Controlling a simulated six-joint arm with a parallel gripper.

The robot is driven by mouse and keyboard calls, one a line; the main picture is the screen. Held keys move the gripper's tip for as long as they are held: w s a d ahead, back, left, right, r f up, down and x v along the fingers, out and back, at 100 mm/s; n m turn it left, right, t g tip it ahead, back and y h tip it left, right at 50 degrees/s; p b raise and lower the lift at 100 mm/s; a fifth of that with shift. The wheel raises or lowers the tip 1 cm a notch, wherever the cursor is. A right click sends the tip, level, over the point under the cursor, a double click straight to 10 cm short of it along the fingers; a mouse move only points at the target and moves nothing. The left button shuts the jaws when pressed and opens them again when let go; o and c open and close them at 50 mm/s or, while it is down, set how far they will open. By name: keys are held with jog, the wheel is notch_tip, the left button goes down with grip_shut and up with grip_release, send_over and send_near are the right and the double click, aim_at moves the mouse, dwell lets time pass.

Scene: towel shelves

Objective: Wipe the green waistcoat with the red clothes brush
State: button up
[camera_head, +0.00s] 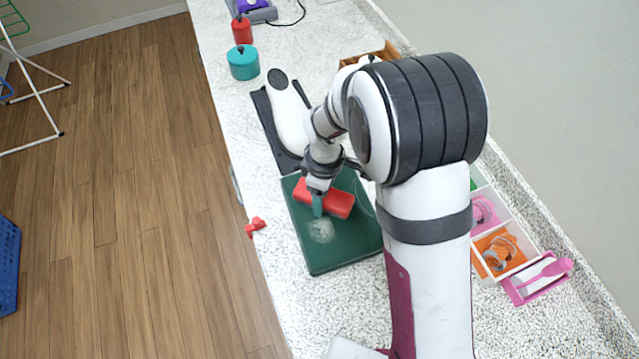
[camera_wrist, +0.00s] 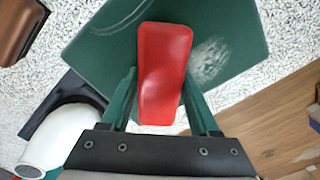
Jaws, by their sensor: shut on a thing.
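The green waistcoat (camera_head: 345,250) shows as a flat, dark green, roughly rectangular piece on the speckled counter. It also fills the upper middle of the wrist view (camera_wrist: 105,40). A whitish smudge (camera_head: 320,230) marks it, and in the wrist view the smudge (camera_wrist: 208,62) lies right of the brush. A thin pale curved line also shows on it there. My gripper (camera_head: 318,205) is shut on the red clothes brush (camera_head: 340,204), over the waistcoat. In the wrist view the brush (camera_wrist: 163,70) sits between the green fingers. Its underside is hidden; I cannot tell whether it touches the waistcoat.
A white rounded appliance (camera_head: 290,120) on a dark base is beyond the waistcoat. A teal pot (camera_head: 243,63) and red canister (camera_head: 242,31) stand farther back. A small red object (camera_head: 255,226) is at the counter's left edge. Coloured bins (camera_head: 497,250) line the right side.

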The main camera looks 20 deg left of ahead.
aim_at(337, 238)
jog(key=shift+s+d, duration=2.8)
jog(key=shift+s, duration=0.25)
jog(key=shift+w+a+f, duration=0.1)
jog(key=shift+w+a, duration=2)
jog(key=shift+w, duration=0.2)
jog(key=shift+w+a, duration=2.1)
jog(key=shift+w, duration=0.15)
jog(key=shift+w+a, duration=0.15)
jog(key=shift+w, duration=0.05)
notch_tip(337, 238, up, 9)
jog(key=shift+f, duration=0.2)
